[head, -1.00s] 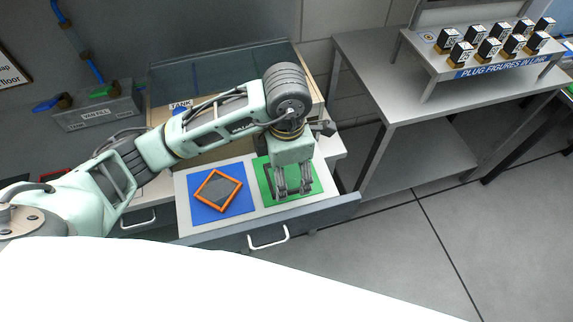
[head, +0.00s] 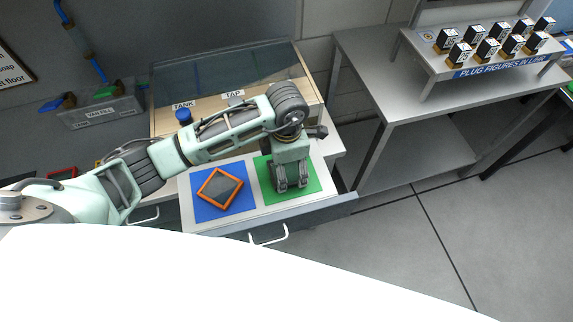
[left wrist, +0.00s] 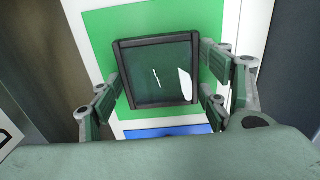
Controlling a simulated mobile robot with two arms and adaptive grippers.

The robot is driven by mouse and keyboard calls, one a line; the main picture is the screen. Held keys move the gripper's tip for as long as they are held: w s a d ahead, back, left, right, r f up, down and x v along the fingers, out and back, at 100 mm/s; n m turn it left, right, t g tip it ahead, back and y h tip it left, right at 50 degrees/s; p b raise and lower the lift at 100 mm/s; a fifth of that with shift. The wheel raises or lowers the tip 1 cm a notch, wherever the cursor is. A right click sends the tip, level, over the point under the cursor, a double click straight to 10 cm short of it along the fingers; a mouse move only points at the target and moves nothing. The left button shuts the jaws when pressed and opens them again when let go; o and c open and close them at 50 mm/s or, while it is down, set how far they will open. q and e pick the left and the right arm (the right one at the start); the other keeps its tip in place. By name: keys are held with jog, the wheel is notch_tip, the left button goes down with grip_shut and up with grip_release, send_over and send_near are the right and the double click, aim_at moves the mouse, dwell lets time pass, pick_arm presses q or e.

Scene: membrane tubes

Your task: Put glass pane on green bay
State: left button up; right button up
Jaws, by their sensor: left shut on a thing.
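The glass pane (left wrist: 165,75) shows in the left wrist view as a dark square frame around clear glass with white glints. Green shows through it. It lies between the fingers of my left gripper (left wrist: 163,80), which is shut on it. The green bay (left wrist: 98,32) is right behind the pane; I cannot tell whether the pane touches it. In the head view my left gripper (head: 291,184) points down over the green bay (head: 312,178), and its fingers hide the pane. My right gripper is in neither view.
An orange-framed grey panel (head: 220,188) lies on the blue bay (head: 202,211), left of the green one. A metal table (head: 375,65) with a figure rack is at the right.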

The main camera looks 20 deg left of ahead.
aim_at(287, 170)
pick_arm(q)
jog(key=o, duration=0.9)
jog(key=shift+f, duration=0.1)
jog(key=shift+c, duration=0.2)
jog(key=o, duration=0.4)
jog(key=shift+o, duration=0.2)
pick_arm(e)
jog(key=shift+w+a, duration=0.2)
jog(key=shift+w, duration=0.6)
pick_arm(q)
jog(key=shift+w+r, duration=0.1)
jog(key=shift+r, duration=0.3)
notch_tip(287, 170, up, 12)
jog(key=b, duration=0.3)
jog(key=shift+f, duration=0.25)
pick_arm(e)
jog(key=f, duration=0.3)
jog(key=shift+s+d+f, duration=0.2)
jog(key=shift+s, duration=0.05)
